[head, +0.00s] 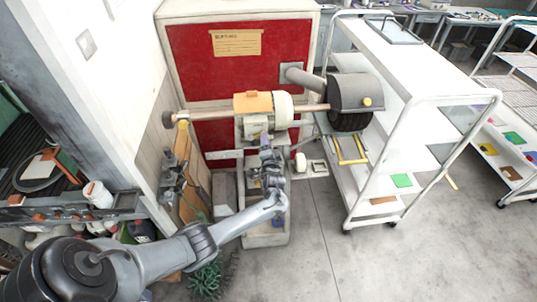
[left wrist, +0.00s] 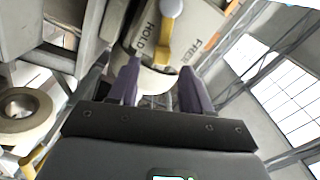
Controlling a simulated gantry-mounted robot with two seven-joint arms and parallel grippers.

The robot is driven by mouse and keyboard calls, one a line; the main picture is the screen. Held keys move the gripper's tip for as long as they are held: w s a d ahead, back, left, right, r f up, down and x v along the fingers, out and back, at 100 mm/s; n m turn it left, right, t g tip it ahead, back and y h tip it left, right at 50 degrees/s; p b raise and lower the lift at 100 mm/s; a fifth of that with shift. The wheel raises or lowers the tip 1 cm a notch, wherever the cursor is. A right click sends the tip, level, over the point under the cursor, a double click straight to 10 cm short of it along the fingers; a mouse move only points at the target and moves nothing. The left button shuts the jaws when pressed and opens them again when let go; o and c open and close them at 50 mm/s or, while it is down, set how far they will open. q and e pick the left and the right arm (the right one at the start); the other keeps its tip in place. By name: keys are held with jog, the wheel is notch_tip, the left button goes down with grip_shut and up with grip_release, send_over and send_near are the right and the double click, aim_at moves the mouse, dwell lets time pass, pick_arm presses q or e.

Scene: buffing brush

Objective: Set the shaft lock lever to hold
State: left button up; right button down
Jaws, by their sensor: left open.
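The shaft lock lever (left wrist: 164,40) shows in the left wrist view as a yellow arm with a pale grey knob (left wrist: 171,8). It lies across a light plate (left wrist: 190,28) between the printed words HOLD, on its left, and FREE, on its right. The picture does not settle which position it is set to. My left gripper (left wrist: 160,88) is open, its two purple fingers apart and pointing towards the lever, with nothing visibly held. In the head view my left gripper (head: 268,152) is in front of the buffing machine (head: 257,128) and hides the lever. My right gripper is not in view.
A long shaft (head: 215,114) runs across the machine, with a dark brush under a grey hood (head: 352,92) at right. A red-panelled cabinet (head: 195,48) stands behind. A white wheeled cart (head: 400,60) stands close on the right. Open floor lies in front.

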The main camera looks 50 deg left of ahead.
pick_arm(q)
jog(key=v, duration=0.7)
jog(key=shift+s+d, duration=0.2)
jog(key=shift+d, duration=0.15)
